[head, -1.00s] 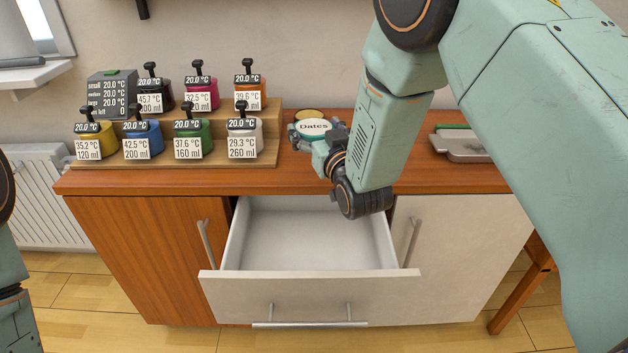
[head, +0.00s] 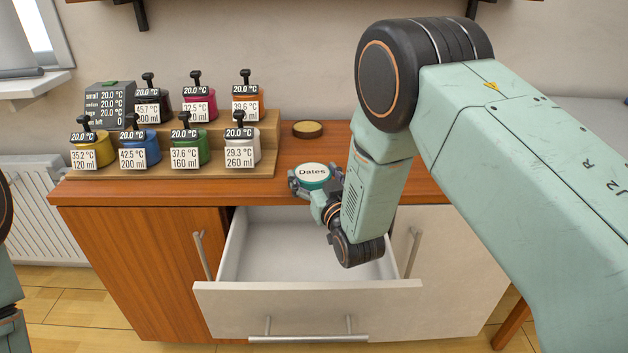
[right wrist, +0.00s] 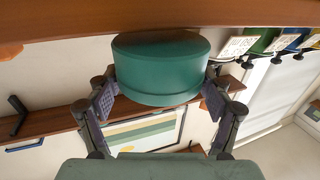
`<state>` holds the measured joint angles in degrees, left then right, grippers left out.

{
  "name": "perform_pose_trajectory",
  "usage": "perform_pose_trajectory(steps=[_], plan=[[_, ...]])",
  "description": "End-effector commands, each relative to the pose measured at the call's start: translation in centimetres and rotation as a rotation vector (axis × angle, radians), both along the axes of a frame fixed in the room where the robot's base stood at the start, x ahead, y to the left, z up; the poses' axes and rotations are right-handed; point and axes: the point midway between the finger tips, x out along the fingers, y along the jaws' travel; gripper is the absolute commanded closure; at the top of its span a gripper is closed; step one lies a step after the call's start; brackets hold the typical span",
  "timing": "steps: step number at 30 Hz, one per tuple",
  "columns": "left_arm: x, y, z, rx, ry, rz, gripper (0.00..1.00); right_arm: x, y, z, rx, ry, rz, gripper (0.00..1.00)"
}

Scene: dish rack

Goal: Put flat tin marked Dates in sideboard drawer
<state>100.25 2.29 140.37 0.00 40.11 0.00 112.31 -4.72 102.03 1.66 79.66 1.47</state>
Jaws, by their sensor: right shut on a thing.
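The flat tin marked Dates (head: 312,174) is round and green with a pale lid bearing its label. It is near the front edge of the sideboard top, above the back of the drawer. My right gripper (head: 313,188) is shut on it; in the right wrist view the two fingers press the sides of the green tin (right wrist: 160,70). The sideboard drawer (head: 308,300) is pulled open, and the part of its inside that shows is empty. My left gripper is not in view; only a bit of my left arm shows at the left edge.
A wooden stepped stand (head: 180,168) with several coloured jars and a grey display box (head: 109,104) fills the left of the sideboard top (head: 420,190). A small round tin (head: 307,129) with a yellowish top stands behind the Dates tin. A radiator (head: 35,210) is at left.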

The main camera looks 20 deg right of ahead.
Motion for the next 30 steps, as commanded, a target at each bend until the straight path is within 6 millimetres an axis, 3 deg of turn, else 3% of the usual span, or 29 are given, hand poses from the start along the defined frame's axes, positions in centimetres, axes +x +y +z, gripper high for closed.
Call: perform_pose_trajectory(steps=[15,16,23,30], plan=[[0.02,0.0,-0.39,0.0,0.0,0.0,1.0,0.05,-0.02,-1.06,0.0,-0.003,0.0,0.57],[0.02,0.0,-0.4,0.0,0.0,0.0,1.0,0.03,-0.02,-1.14,0.0,-0.001,0.0,0.2],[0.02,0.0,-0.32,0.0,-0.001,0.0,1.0,0.02,-0.03,-1.04,0.001,-0.001,-0.001,0.0],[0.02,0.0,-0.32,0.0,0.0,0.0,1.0,0.03,-0.03,-1.03,0.001,-0.001,-0.001,0.0]])
